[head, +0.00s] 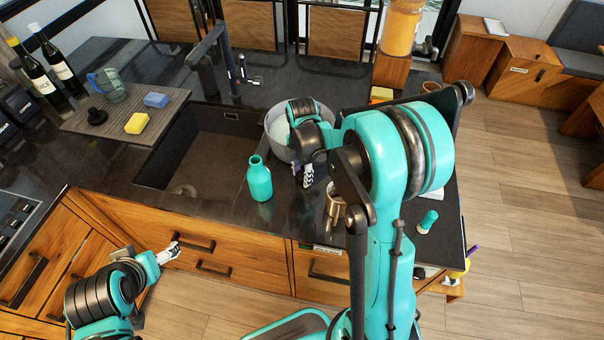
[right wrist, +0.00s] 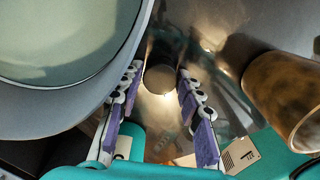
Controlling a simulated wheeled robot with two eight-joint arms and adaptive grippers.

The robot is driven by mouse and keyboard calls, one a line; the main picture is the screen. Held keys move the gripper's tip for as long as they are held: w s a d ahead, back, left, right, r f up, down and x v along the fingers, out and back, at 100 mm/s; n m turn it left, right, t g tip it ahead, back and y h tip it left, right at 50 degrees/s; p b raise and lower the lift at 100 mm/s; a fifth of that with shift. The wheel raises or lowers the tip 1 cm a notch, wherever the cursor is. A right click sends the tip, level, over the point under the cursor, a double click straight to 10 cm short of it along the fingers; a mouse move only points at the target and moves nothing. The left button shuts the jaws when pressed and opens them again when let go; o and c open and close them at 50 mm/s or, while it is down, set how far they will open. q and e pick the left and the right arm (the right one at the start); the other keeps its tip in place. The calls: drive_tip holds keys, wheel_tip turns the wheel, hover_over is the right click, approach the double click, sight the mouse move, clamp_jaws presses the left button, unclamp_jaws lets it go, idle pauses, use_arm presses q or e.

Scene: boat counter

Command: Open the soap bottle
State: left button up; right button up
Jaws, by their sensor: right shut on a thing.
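The teal soap bottle (head: 259,179) stands upright on the dark counter, right of the sink. Its narrow neck is bare, with no cap on it in the head view. My right gripper (head: 307,175) is right of the bottle, apart from it. In the right wrist view its fingers (right wrist: 168,105) are shut on a small dark round thing (right wrist: 160,78), which may be a cap; I cannot tell for sure. My left gripper (head: 169,253) hangs in front of the wooden drawers, away from the bottle. Its fingers are too small to read.
A large round pot (head: 272,122) is behind my right gripper, and a copper cup (head: 334,206) is beside it. The sink (head: 205,150) lies left of the bottle. A small teal-and-white object (head: 427,221) stands near the counter's right edge.

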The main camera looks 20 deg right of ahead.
drive_tip(key=shift+f, duration=0.2)
drive_tip(key=o, duration=1)
